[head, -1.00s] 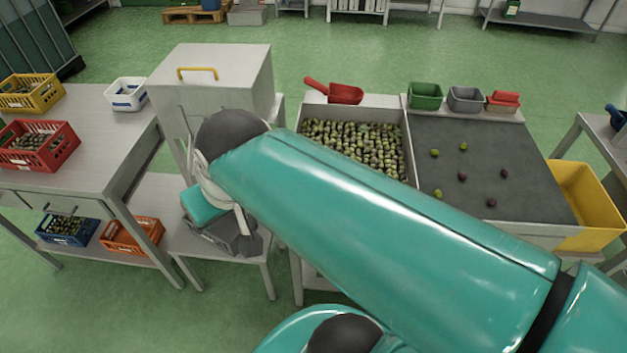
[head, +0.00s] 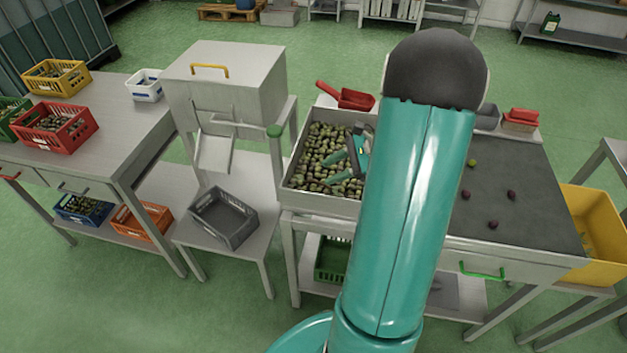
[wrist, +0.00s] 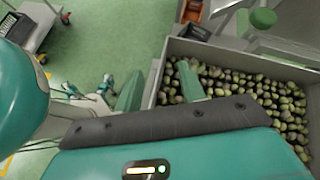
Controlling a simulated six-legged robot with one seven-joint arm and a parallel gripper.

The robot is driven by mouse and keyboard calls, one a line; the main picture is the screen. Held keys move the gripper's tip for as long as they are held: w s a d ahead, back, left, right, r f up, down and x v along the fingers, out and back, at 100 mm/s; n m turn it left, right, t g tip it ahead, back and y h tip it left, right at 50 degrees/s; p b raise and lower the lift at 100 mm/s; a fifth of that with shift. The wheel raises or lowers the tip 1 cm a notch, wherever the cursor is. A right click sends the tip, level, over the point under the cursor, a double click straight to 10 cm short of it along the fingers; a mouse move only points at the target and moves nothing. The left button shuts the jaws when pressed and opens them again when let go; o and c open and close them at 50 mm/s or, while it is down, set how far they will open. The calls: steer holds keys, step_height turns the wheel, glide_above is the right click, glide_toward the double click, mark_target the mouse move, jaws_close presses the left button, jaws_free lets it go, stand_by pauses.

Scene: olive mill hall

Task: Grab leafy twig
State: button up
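I cannot make out a leafy twig in either view; my arm covers part of the olive tray and the sorting belt in the head view. My gripper (head: 327,170) is over the tray of olives (head: 286,183), its two green fingers apart and pointing left. The tray (wrist: 215,47) is full of green and dark olives there. The dark belt (head: 520,220) right of the tray holds a few loose olives.
A grey hopper (head: 230,85) with a chute stands left of the tray, an empty grey crate (head: 222,218) below it. A red scoop (head: 347,96) lies at the tray's back edge. A yellow bin (head: 598,225) is at the right. Green floor is open in front.

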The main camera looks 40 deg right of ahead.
steer(key=s+d+f+m+t, duration=0.1)
steer(key=d+f+m, duration=0.1)
steer(key=d, duration=0.1)
steer(key=s+d+f+m+t, duration=0.1)
steer(key=d+f+m+t, duration=0.1)
steer(key=d+f, duration=0.1)
steer(key=s+d+f+m+t+h, duration=0.1)
steer(key=s+d+f+m, duration=0.1)
steer(key=d, duration=0.1)
steer(key=shift+s+d+f, duration=0.1)
steer(key=shift+d+f, duration=0.05)
steer(key=shift+d, duration=0.25)
glide_toward(318, 184)
steer(key=shift+d+x, duration=0.2)
steer(key=shift+x, duration=3.7)
steer(key=shift+d+f, duration=0.1)
steer(key=shift+f, duration=0.1)
jaws_close()
